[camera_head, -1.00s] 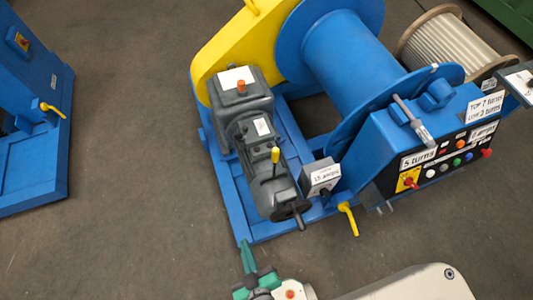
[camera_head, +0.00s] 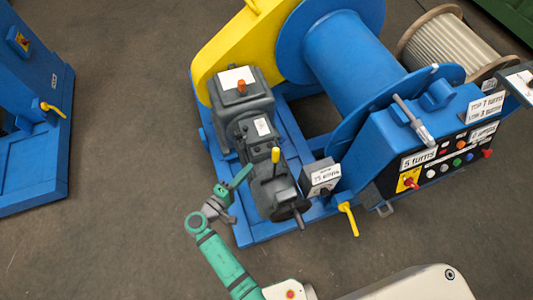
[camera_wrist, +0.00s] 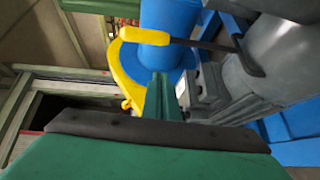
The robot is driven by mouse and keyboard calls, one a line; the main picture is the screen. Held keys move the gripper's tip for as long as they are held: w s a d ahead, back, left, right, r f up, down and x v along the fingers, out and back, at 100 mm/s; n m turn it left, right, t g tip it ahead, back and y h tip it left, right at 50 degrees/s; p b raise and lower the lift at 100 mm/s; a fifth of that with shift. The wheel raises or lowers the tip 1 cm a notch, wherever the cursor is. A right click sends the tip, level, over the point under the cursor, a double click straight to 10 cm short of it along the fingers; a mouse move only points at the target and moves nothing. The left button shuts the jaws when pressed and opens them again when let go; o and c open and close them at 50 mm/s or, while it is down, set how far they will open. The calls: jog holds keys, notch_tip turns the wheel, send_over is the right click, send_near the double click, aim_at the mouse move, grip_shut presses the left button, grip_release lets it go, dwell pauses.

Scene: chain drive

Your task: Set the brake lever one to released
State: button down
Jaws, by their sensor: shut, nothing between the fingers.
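A lever with a yellow grip (camera_head: 275,156) stands up from the dark grey motor (camera_head: 262,150) of the blue winch. No label readable here names it lever one. In the wrist view the yellow grip (camera_wrist: 140,35) and its dark bent shaft cross the top, beyond and above my fingertips. My gripper (camera_head: 243,176) is shut and empty, just left of the motor in the head view, its green fingers pointing towards it. In the wrist view the closed fingers (camera_wrist: 160,92) point at the blue drum and do not visibly touch the lever.
Another yellow-handled lever (camera_head: 348,218) sticks out at the winch frame's front. A small grey labelled box (camera_head: 320,177) sits right of the motor. The control panel (camera_head: 430,170) is further right. A blue machine (camera_head: 35,150) stands far left; bare floor lies between.

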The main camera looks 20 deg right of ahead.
jog(key=r, duration=0.1)
jog(key=w+r+h, duration=0.1)
jog(key=r, duration=0.1)
jog(key=shift+w+a+m+h, duration=0.2)
jog(key=shift+a+m+h, duration=0.1)
jog(key=shift+m, duration=0.1)
send_over(275, 165)
jog(key=w+a, duration=0.2)
jog(key=a, duration=0.1)
jog(key=shift+s+d, duration=0.1)
jog(key=shift+d, duration=0.05)
dwell(0.4)
